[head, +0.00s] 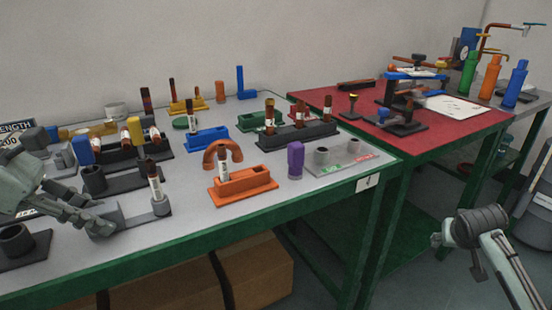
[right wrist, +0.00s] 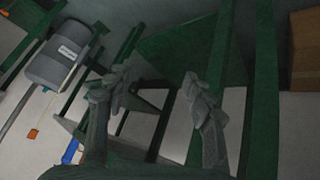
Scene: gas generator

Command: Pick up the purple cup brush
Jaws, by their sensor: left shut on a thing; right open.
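A purple upright piece, likely the purple cup brush (head: 295,160), stands near the right end of the grey tabletop in the head view. It is clear of both grippers. My left gripper (head: 95,222) is low over the left front of the table, far left of the purple piece. It is shut on a small grey piece beside a vial stand; its exact shape is hard to make out. My right gripper (right wrist: 155,95) is open and empty in the right wrist view, with its fingers wide apart. My right arm shows off the table at lower right in the head view.
An orange holder (head: 243,186) stands left of the purple piece, and a grey tray with two cups (head: 338,163) stands right of it. Vial racks and blocks crowd the table behind. A red table (head: 440,140) adjoins at right. Cardboard boxes (head: 250,275) sit below.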

